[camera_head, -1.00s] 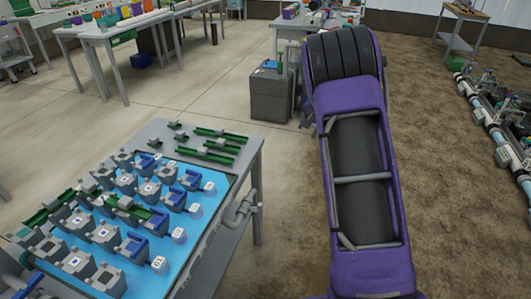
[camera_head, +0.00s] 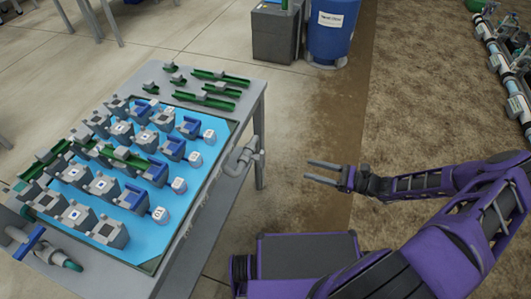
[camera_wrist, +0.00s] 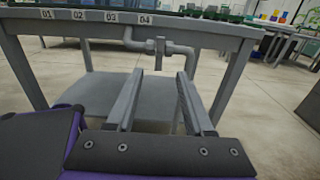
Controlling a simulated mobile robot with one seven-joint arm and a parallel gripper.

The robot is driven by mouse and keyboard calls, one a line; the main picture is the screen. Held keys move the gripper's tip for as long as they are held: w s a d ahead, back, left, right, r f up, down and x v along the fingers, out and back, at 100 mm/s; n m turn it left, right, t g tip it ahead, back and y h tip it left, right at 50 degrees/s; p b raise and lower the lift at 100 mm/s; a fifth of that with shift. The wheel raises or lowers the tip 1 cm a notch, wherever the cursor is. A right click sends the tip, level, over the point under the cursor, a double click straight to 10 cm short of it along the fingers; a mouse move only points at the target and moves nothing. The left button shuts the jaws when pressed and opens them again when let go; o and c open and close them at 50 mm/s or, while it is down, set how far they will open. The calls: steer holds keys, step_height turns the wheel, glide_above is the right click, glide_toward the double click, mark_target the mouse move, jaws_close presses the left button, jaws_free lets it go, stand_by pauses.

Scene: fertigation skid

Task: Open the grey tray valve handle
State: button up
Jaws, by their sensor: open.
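The grey tray valve sits on a grey pipe (camera_head: 238,166) at the right-hand side of the tray table.
The grey table (camera_head: 222,83) carries a blue tray with several grey blocks and blue and green parts. A blue-handled valve (camera_head: 30,241) is at its near left. A blue barrel (camera_head: 332,30) and a grey cabinet (camera_head: 276,35) stand behind. Floor between gripper and table is clear.

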mark_target(264, 156)
steer(key=x, duration=1.7)
steer(key=shift+w+a, duration=0.1)
steer(key=shift+a, duration=0.05)
jaws_close()
